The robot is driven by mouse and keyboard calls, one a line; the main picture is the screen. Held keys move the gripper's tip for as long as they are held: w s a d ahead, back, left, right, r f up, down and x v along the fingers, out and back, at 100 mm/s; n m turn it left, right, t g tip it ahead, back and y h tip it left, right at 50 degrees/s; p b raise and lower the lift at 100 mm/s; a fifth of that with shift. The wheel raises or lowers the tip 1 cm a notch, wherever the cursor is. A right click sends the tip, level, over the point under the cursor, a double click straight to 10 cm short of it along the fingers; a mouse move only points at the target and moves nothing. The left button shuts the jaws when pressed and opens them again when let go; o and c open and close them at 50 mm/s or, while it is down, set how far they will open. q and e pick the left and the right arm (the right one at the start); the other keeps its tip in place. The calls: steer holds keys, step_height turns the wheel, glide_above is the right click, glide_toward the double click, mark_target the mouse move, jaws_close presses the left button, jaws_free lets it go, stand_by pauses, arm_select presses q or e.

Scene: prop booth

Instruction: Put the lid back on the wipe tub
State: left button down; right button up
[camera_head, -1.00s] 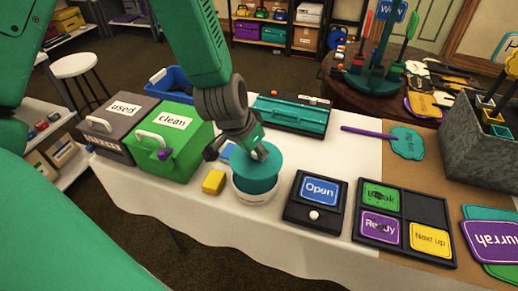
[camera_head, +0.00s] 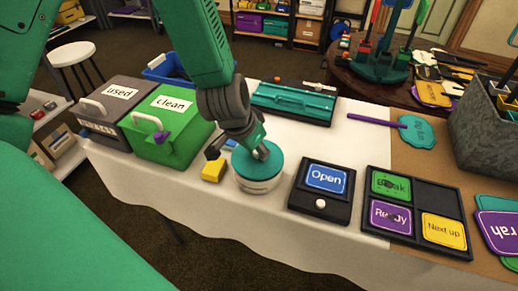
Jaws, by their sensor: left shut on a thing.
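The teal lid (camera_head: 250,169) rests on the top of the white wipe tub (camera_head: 259,188) and looks about level with its rim. Whether it is fully seated I cannot tell. My left gripper (camera_head: 262,151) reaches down from above and is shut on the lid's top, covering part of it. The tub stands upright near the table's front edge. My right gripper is not in view.
A yellow block (camera_head: 213,171) sits just left of the tub, and a black "Open" sign stand (camera_head: 297,199) is close on the right. Green "clean" (camera_head: 176,150) and grey "used" (camera_head: 105,140) boxes stand further left. A teal tray (camera_head: 285,104) lies behind.

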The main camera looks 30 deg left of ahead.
arm_select(q)
steer(key=shift+a, duration=0.15)
steer(key=shift+d, duration=0.2)
steer(key=shift+d+r+p, duration=0.15)
steer(key=shift+d+p, duration=0.15)
steer(key=shift+a, duration=0.15)
stand_by(0.6)
steer(key=shift+a+f+p, duration=0.1)
steer(key=shift+f+p, duration=0.15)
steer(key=shift+p, duration=0.1)
stand_by(0.7)
stand_by(0.5)
stand_by(0.4)
